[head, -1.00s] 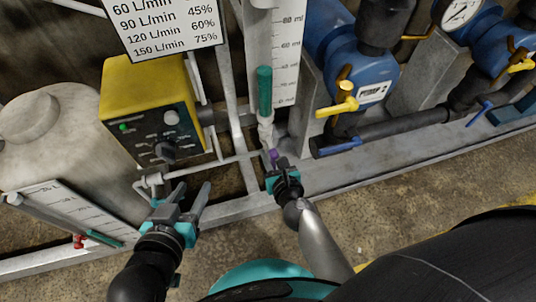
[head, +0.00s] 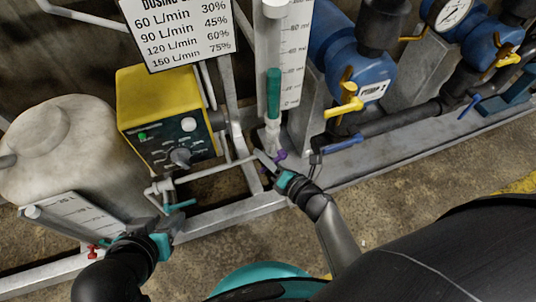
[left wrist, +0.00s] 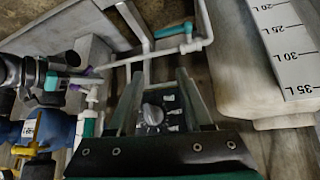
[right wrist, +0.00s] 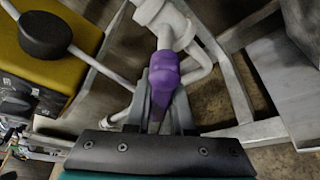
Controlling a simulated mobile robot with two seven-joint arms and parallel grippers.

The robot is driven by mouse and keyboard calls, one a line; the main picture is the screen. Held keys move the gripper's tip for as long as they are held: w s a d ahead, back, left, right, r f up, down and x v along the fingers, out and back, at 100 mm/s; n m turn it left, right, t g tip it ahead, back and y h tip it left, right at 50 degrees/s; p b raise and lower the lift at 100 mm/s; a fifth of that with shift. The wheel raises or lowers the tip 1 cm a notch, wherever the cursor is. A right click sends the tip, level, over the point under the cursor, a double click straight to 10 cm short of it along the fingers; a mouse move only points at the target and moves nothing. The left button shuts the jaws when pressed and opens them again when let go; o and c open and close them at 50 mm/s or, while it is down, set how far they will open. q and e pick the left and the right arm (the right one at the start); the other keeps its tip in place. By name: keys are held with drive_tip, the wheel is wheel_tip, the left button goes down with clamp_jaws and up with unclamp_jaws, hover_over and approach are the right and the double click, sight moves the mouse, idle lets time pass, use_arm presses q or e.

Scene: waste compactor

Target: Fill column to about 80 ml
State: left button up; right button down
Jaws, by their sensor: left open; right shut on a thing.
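The column (head: 293,60) with its ml scale stands upright at the top centre of the head view. A teal upright part (head: 273,95) sits in front of it; I cannot read a liquid level. A purple valve handle (head: 280,155) is at the column's foot. My right gripper (head: 276,168) is shut on it; in the right wrist view the purple handle (right wrist: 165,80) sits between the fingers. My left gripper (head: 170,220) is open and empty, close to a teal valve lever (head: 181,205) on the white pipe. In the left wrist view that lever (left wrist: 173,30) is beyond the fingertips, apart from them.
A yellow dosing pump (head: 160,100) and a pale tank (head: 75,150) stand at left, with a litre scale (head: 75,215) in front. A blue pump (head: 355,75) with yellow and blue handles is right of the column. A grey frame rail (head: 235,210) runs along the floor.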

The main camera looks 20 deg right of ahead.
use_arm(q)
drive_tip(key=shift+s+a+r+g+y+p, duration=0.2)
drive_tip(key=shift+s+a+g+y+p, duration=0.1)
drive_tip(key=shift+s+a+g, duration=0.35)
drive_tip(key=shift+s+a+r+g+y+p, duration=0.15)
drive_tip(key=shift+s+a+g+y+p, duration=0.25)
drive_tip(key=shift+s+a, duration=0.35)
use_arm(e)
drive_tip(key=shift+a+r+m+t+y, duration=0.2)
drive_tip(key=shift+r+m+t+y, duration=0.25)
drive_tip(key=shift+m, duration=0.6)
drive_tip(key=shift+a+r+m+t+y, duration=0.2)
drive_tip(key=shift+r+m+t+y, duration=0.3)
drive_tip(key=shift+m, duration=0.6)
drive_tip(key=shift+a+r+m+t+y, duration=0.2)
drive_tip(key=shift+r+m, duration=0.4)
drive_tip(key=shift+m, duration=0.45)
drive_tip(key=c, duration=0.8)
unclamp_jaws()
use_arm(q)
wheel_tip(320, 180, down, 7)
drive_tip(key=g+p, duration=0.1)
drive_tip(key=p, duration=0.2)
drive_tip(key=shift+s+a+r, duration=0.15)
drive_tip(key=shift+s, duration=0.05)
use_arm(e)
drive_tip(key=v, duration=1.5)
drive_tip(key=shift+s+d+r, duration=0.1)
drive_tip(key=shift+s, duration=0.05)
